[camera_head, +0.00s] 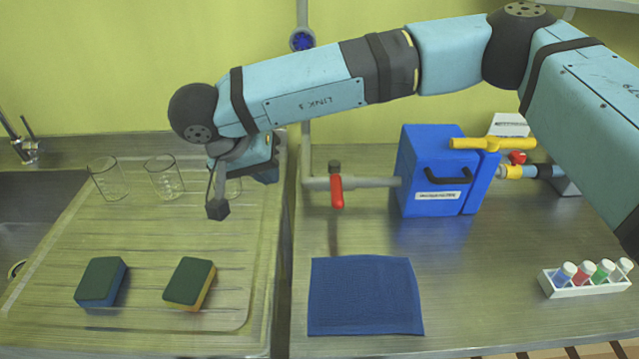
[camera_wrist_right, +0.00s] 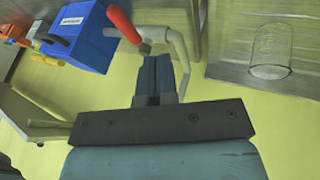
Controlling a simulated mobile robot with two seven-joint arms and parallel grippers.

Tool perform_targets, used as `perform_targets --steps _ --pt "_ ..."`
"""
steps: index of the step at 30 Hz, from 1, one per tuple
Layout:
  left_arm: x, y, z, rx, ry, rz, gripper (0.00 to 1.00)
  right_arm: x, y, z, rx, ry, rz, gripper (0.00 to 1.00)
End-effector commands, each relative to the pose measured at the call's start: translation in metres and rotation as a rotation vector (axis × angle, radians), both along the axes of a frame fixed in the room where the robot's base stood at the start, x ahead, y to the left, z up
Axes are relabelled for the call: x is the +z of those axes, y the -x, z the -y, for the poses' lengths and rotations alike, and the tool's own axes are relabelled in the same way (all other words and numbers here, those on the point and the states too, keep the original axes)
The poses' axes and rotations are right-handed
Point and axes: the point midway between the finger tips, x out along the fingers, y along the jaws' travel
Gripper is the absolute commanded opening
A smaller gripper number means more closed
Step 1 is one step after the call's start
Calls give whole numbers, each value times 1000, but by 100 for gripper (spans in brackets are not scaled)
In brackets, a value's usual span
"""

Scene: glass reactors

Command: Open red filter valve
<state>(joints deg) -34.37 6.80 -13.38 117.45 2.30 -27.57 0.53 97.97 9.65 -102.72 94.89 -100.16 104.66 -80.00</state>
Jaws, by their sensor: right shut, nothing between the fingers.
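The red valve handle (camera_head: 337,190) hangs down from a grey pipe to the left of the blue filter box (camera_head: 420,180). In the right wrist view the red handle (camera_wrist_right: 123,24) and the blue box (camera_wrist_right: 75,35) show at upper left. My right gripper (camera_head: 270,172) is above the drying board, left of the red handle and apart from it. Its fingers (camera_wrist_right: 157,62) are shut and empty. In the wrist view the handle's dark pivot lies just beyond the fingertips in the picture; the depth gap is hard to judge. My left gripper is not in view.
Several glass beakers (camera_head: 165,178) stand behind and beneath my right gripper. Two sponges (camera_head: 101,281) lie on the drying board. A blue cloth (camera_head: 364,297) lies in front of the valve. A tube rack (camera_head: 585,284) stands at right.

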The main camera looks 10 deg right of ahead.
Motion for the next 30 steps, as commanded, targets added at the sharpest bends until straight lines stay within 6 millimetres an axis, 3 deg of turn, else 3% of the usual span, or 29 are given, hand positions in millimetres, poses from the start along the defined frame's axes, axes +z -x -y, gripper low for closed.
perform_targets --steps 5,17,30 --pt "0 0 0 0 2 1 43 8 -8 8 3 45 34 0" --pt "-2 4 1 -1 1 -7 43 3 -9 11 2 42 30 0" --pt "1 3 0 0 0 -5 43 -67 -31 53 -1 41 30 0"
